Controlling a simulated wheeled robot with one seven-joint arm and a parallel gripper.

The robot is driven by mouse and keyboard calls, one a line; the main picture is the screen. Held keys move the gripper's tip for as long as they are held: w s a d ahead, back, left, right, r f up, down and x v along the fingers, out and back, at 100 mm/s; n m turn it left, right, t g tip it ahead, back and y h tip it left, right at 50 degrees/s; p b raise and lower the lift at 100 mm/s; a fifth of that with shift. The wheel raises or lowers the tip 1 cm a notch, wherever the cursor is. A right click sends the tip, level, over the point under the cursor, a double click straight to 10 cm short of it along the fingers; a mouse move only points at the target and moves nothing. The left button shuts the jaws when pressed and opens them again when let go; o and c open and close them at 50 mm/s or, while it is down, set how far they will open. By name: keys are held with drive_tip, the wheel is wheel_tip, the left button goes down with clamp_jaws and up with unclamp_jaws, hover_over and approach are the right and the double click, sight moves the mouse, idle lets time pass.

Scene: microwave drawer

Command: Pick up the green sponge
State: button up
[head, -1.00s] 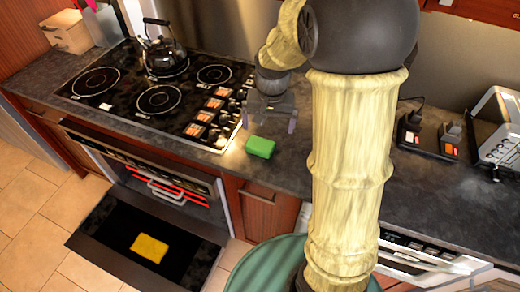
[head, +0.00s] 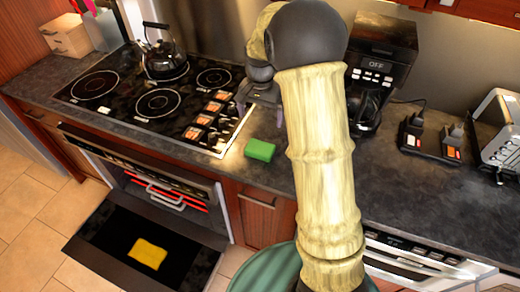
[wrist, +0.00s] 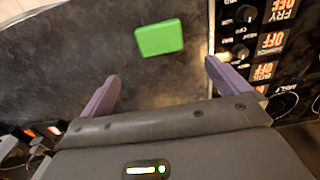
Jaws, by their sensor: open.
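The green sponge (head: 260,149) lies on the dark countertop, just right of the stove's front right corner. In the wrist view the sponge (wrist: 160,38) lies beyond the fingertips, roughly between their lines, with a gap to both. My gripper (head: 258,108) is behind the sponge in the head view, above the counter and apart from it. In the wrist view its two purple fingers (wrist: 160,72) are spread open with nothing between them.
The stove (head: 150,95) with a kettle (head: 163,52) is on the left. A coffee maker (head: 380,65) and a toaster (head: 497,135) stand on the right. The oven door (head: 110,240) hangs open with a yellow sponge (head: 147,253) on it. Counter around the green sponge is clear.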

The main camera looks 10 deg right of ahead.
drive_tip(key=p, duration=0.2)
hover_over(260, 147)
wheel_tip(260, 147, down, 10)
drive_tip(key=shift+w+r, duration=0.15)
drive_tip(key=shift+f+p, duration=0.3)
drive_tip(key=shift+f, duration=0.2)
wheel_tip(260, 147, down, 4)
drive_tip(key=shift+f+p, duration=0.1)
drive_tip(key=shift+p, duration=0.55)
drive_tip(key=c, duration=0.9)
drive_tip(key=shift+o, duration=0.2)
